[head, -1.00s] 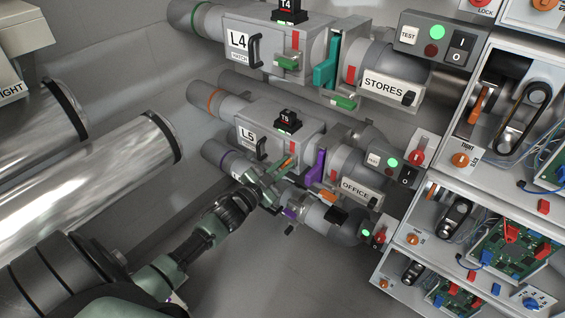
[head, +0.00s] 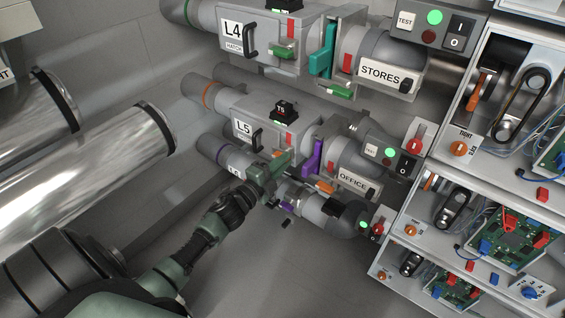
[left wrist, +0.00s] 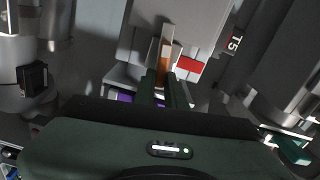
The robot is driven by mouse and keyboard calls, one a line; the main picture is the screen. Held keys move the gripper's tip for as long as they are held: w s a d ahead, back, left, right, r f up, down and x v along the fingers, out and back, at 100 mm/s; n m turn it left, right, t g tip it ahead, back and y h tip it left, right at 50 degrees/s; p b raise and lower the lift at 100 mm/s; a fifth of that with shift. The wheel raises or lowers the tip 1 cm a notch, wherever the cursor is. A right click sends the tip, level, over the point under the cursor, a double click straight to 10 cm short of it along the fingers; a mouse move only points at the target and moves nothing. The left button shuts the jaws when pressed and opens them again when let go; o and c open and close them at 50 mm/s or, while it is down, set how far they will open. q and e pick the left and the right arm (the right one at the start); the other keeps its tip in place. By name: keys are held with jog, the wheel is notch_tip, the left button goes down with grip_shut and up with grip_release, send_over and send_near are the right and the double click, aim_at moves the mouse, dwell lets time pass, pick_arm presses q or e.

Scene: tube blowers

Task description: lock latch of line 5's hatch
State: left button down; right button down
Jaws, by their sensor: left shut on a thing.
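Line 5's hatch box (head: 262,113) is grey, with an L5 label (head: 243,127), a dark handle and a red mark (head: 290,139) near its lower right edge. My left gripper (head: 283,162) is at that lower right edge and hides the latch in the head view. In the left wrist view, the orange-brown latch lever (left wrist: 165,56) lies between the fingertips of my left gripper (left wrist: 167,78), which is shut on it. The red mark (left wrist: 190,64) sits beside the lever there. My right gripper is in neither view.
Line 4's box (head: 262,38) with its green latch (head: 283,52) is above. A purple lever (head: 313,160) and the OFFICE pipe are close on the right. Another pipe (head: 325,212) runs just below the gripper. Control cabinets (head: 430,205) fill the right side.

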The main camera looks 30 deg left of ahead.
pick_arm(q)
jog(key=shift+f+m, duration=0.25)
jog(key=shift+m, duration=0.65)
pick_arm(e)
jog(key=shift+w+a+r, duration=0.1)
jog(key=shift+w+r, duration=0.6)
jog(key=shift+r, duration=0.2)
pick_arm(q)
jog(key=c, duration=1.5)
grip_release()
jog(key=shift+o, duration=0.2)
